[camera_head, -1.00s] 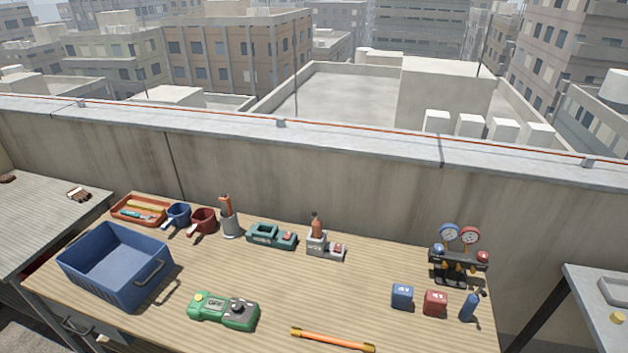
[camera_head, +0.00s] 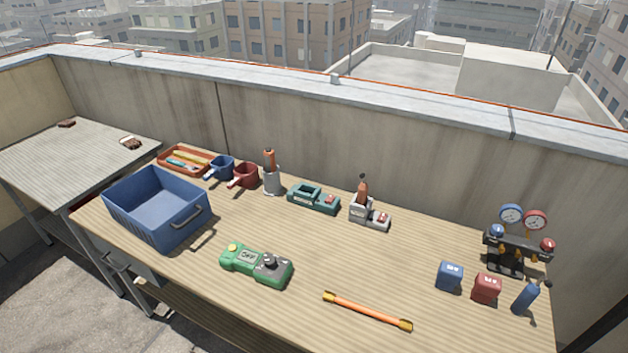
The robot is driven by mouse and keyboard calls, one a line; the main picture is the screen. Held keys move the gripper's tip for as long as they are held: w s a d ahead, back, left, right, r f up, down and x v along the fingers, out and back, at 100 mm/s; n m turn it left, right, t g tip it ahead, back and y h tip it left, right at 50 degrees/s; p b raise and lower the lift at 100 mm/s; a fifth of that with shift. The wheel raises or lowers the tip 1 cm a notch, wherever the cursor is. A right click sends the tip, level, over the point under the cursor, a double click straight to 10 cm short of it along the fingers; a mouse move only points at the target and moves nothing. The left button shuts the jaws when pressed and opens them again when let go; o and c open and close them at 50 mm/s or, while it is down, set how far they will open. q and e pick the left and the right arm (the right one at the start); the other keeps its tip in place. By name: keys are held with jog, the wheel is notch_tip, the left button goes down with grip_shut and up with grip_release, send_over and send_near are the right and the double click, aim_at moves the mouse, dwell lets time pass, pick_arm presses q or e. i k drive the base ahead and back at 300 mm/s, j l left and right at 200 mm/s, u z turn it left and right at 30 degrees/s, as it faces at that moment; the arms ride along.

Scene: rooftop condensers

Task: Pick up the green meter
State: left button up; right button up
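The green meter (camera_head: 256,264) lies flat on the wooden workbench (camera_head: 330,260), near its front edge and left of the middle. It has a green body with a small display, a yellow button at its left end and a dark grey section with a knob at its right end. Nothing covers it. Neither of my grippers shows in the head view.
A blue bin (camera_head: 158,206) stands left of the meter, and an orange rod (camera_head: 367,310) lies to its right. Behind are a teal device (camera_head: 313,198) and a red cup (camera_head: 243,175). A gauge manifold (camera_head: 517,245) and blue and red blocks stand at the right.

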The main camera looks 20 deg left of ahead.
aim_at(249, 262)
jog(key=u, duration=1.1)
